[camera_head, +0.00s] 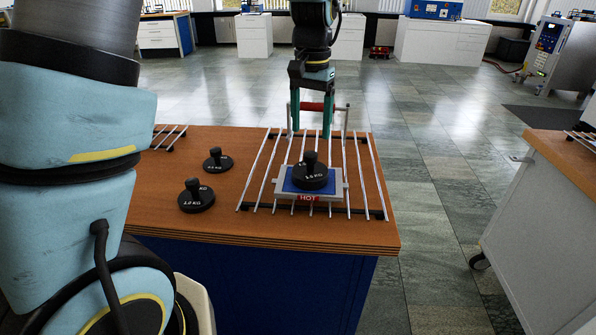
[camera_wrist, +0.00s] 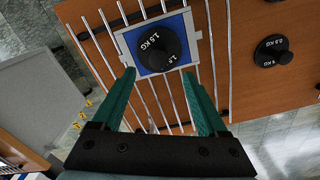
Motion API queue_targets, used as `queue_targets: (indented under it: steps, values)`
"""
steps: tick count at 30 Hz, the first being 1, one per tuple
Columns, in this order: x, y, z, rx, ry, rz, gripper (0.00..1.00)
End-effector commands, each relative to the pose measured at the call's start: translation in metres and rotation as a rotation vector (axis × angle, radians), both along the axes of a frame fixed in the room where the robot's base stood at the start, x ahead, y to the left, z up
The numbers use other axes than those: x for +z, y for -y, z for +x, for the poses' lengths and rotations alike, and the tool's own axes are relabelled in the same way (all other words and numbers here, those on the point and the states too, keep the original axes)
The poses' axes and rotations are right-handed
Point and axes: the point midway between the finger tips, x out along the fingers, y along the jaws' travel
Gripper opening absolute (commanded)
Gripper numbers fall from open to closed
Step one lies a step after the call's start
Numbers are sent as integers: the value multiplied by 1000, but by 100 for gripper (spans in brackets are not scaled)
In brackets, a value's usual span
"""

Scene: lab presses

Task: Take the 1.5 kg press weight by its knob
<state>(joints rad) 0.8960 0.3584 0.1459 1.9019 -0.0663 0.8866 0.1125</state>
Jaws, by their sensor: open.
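The 1.5 kg press weight (camera_head: 314,178) is a black disc with an upright knob. It sits on a blue plate with a pale frame (camera_head: 282,190) and a red "HOT" label, on a wire rack (camera_head: 249,190). My gripper (camera_head: 311,134) points down, open and empty, above the rack and behind the weight in the head view. In the wrist view the weight (camera_wrist: 153,42) lies just beyond the fingertips (camera_wrist: 159,74), between the lines of the two teal fingers. The knob shows there from above, and no finger appears to touch it.
A 1.0 kg weight (camera_head: 196,200) and a smaller weight (camera_head: 217,163) stand left of the rack on the wooden bench (camera_head: 180,228). Another rack (camera_head: 170,136) is at the far left. Bench space right of the rack is narrow.

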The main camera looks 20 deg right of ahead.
Motion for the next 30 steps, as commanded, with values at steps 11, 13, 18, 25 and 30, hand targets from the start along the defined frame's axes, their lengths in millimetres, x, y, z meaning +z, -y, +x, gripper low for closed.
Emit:
queue_targets:
  steps: [11,13,18,25,30]
  values:
    - [-39,-1,0,1,-1,1,76]
    - [-47,-1,-1,1,-3,3,76]
    - [-73,0,-2,2,-2,4,76]
    - [-87,0,-1,1,1,0,76]
    - [-87,0,-1,1,1,0,74]
